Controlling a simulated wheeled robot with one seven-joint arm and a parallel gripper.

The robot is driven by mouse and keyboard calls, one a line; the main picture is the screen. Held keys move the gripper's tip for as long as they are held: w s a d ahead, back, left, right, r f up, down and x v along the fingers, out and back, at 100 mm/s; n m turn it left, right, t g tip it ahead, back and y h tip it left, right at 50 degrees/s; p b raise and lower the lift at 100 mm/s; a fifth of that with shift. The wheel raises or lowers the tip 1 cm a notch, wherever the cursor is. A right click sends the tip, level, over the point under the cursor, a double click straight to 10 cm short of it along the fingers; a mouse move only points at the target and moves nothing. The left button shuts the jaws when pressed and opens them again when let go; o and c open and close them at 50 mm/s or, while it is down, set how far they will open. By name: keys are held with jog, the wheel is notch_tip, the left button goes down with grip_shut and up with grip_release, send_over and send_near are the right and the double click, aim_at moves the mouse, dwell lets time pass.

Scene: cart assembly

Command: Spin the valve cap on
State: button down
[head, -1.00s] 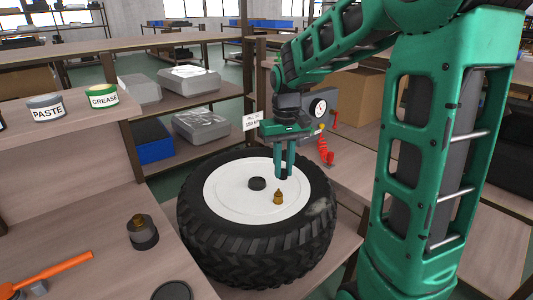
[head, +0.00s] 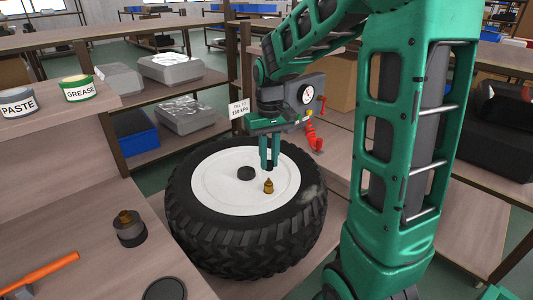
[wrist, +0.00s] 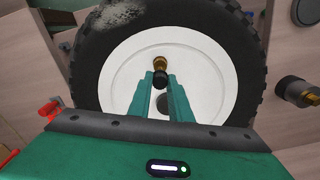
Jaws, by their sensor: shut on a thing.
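My gripper (head: 270,166) is shut on a small black valve cap, above the white wheel disc (head: 215,190). The cap (wrist: 160,78) shows between the fingertips in the wrist view. The brass valve stem (head: 268,187) stands upright on the disc, just in front of the fingertips in the head view. In the wrist view the stem (wrist: 160,63) appears right beyond the cap; I cannot tell whether they touch. The black tire (head: 220,250) lies flat around the disc.
A dark round spot (head: 246,173) marks the disc's middle. A dark cylinder with a brass top (head: 129,228) and an orange-handled tool (head: 45,271) are on the left bench. PASTE (head: 18,103) and GREASE (head: 80,88) tins stand on the shelf.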

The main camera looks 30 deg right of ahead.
jog(key=shift+f, duration=1.05)
jog(key=shift+f, duration=1.4)
